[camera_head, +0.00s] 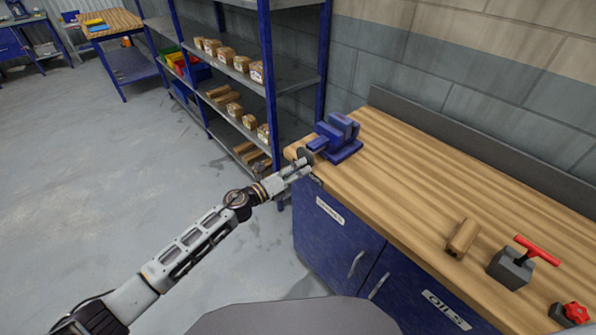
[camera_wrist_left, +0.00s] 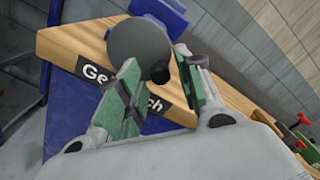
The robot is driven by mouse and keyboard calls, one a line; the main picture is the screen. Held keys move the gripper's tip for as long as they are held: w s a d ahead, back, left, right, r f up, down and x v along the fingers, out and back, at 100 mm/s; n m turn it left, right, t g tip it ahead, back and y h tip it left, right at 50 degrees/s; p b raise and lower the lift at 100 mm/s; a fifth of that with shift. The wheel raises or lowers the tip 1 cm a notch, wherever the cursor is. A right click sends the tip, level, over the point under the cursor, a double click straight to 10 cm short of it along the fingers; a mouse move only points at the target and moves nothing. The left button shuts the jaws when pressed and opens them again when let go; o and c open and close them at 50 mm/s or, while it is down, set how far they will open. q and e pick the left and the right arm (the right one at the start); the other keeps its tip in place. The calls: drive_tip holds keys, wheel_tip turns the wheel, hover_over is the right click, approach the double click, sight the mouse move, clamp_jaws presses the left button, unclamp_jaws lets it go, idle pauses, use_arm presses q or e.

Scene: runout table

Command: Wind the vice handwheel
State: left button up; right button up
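The blue vice (camera_head: 341,139) is mounted at the left end of the wooden bench. Its handwheel (camera_head: 305,154) is a dark disc on the vice's left side, partly behind my gripper in the head view. In the left wrist view the handwheel (camera_wrist_left: 138,48) is a grey disc with a dark knob (camera_wrist_left: 160,73) near its lower right edge. My left gripper (camera_head: 304,165) is at the handwheel. In the wrist view its fingers (camera_wrist_left: 160,85) are apart, on either side of the knob, with no clear contact. My right gripper is not in view.
The wooden bench (camera_head: 430,170) carries a wooden block (camera_head: 462,237), a grey block with a red T-handle (camera_head: 511,267) and a red knob (camera_head: 576,312) at the right. A blue shelf unit (camera_head: 268,75) with boxes stands behind my left gripper. The floor at left is open.

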use_arm(q)
drive_tip(key=m+b, duration=0.1)
drive_tip(key=m, duration=0.1)
drive_tip(key=shift+f+m+b, duration=0.1)
drive_tip(key=shift+m+b, duration=0.2)
drive_tip(key=shift+b, duration=0.1)
drive_tip(key=shift+m+b, duration=0.45)
drive_tip(key=shift+m, duration=0.55)
drive_tip(key=shift+c, duration=0.3)
clamp_jaws()
drive_tip(key=shift+r, duration=0.2)
